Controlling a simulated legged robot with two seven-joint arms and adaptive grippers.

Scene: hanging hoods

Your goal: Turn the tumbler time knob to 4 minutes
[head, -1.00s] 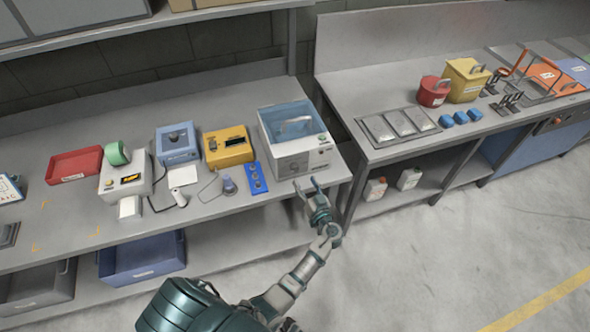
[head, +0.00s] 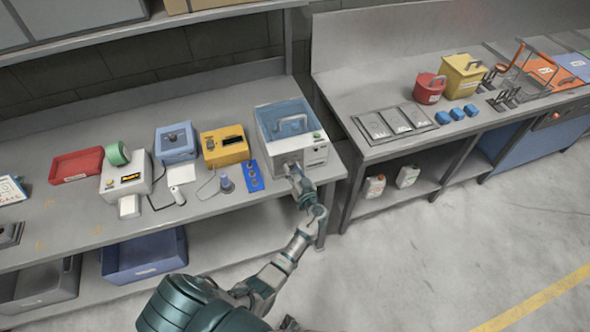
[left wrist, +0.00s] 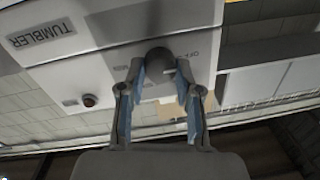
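The tumbler (head: 290,135) is a white box with a blue see-through lid at the right end of the left bench. In the left wrist view its front (left wrist: 110,45) is upside down with the TUMBLER label. The round dark knob (left wrist: 160,60) shows there beside small dial markings. My left gripper (head: 291,168) is at the tumbler's front. In the left wrist view, the fingers of the left gripper (left wrist: 160,72) are apart, with the knob between their tips. I cannot tell whether they touch it, nor read its setting. My right gripper is not in view.
A blue button strip (head: 253,176) and a yellow device (head: 226,146) stand left of the tumbler. A second bench (head: 352,140) with metal plates is to the right, across a narrow gap.

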